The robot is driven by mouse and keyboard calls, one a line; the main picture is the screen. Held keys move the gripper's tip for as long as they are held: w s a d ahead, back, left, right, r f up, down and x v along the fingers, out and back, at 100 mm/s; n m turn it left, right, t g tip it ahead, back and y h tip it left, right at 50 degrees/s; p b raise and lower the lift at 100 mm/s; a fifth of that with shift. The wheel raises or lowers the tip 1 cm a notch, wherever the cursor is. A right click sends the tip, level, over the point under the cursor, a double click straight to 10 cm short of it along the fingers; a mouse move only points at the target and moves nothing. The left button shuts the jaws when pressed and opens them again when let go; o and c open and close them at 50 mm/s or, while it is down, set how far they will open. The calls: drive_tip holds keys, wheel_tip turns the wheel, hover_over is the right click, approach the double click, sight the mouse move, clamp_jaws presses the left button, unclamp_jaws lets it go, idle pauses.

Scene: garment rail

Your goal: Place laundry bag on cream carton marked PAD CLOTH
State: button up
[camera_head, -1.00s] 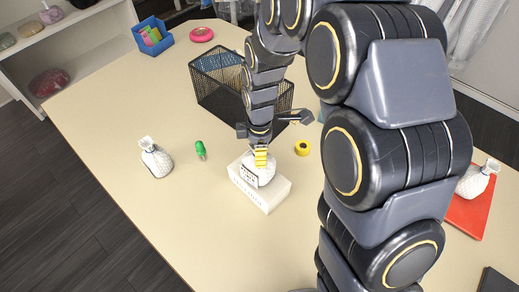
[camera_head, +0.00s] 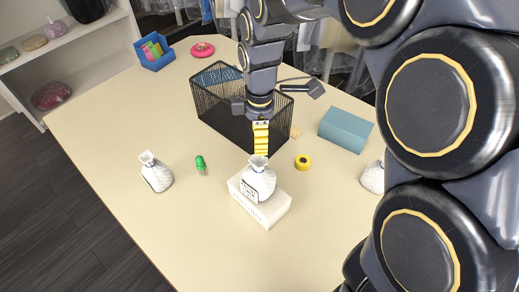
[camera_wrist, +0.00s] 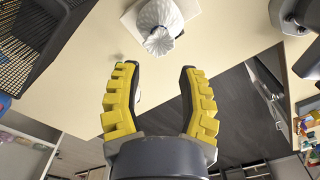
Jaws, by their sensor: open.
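A white tied laundry bag (camera_head: 258,182) with a label stands upright on top of the cream carton (camera_head: 262,213) in the head view. The carton's printed side faces front left, its lettering too small to read surely. The wrist view shows the bag (camera_wrist: 159,22) on the carton (camera_wrist: 128,20) at the top, beyond the fingertips. My gripper (camera_wrist: 160,72), with yellow padded fingers, is open and empty. In the head view my gripper (camera_head: 260,150) is above and just behind the bag's tied neck. A visible gap separates bag and fingers in the wrist view.
Another white bag (camera_head: 156,174) stands left, and one (camera_head: 373,177) is partly hidden by my arm. A green item (camera_head: 200,163), yellow tape roll (camera_head: 303,161), black mesh basket (camera_head: 225,105) and teal box (camera_head: 346,130) are nearby. The front left table is clear.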

drive_tip(key=shift+r, duration=0.8)
drive_tip(key=s+d+r+m+g, duration=0.1)
drive_tip(key=s+d+m, duration=0.2)
drive_tip(key=s+m, duration=0.6)
drive_tip(key=s+d+r+m, duration=0.1)
drive_tip(key=s+d+m, duration=0.3)
drive_tip(key=s+m, duration=0.5)
drive_tip(key=s, duration=0.5)
drive_tip(key=shift+s+r+g, duration=0.15)
drive_tip(key=shift+r+g, duration=0.15)
drive_tip(key=shift+g, duration=0.1)
